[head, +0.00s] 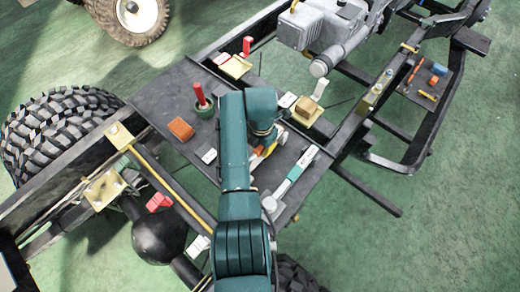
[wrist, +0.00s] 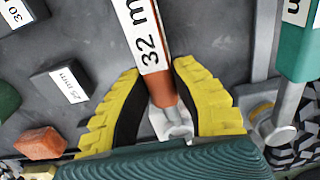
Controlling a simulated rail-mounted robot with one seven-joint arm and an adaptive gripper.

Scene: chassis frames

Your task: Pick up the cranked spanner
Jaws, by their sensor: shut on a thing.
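My gripper (wrist: 158,82) has its two yellow fingers closed around a spanner (wrist: 161,90) with an orange-red grip and a white label reading "32 m". Its silver end (wrist: 172,123) shows between the fingers, close to the palm. The far end runs out of the wrist view, so I cannot tell whether it is cranked. In the head view my gripper (head: 264,152) is low over the dark plate and my arm hides most of the held spanner. A second spanner, with a teal grip (head: 294,173), lies to the right and also shows in the wrist view (wrist: 299,45).
The dark plate (head: 160,98) carries an orange block (head: 181,129), a red-handled piece (head: 200,97) on a green base and a dark 25 mm block (wrist: 62,84). Chassis rails (head: 350,130) and an engine (head: 325,30) stand right and beyond. A tyre (head: 60,130) is at left.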

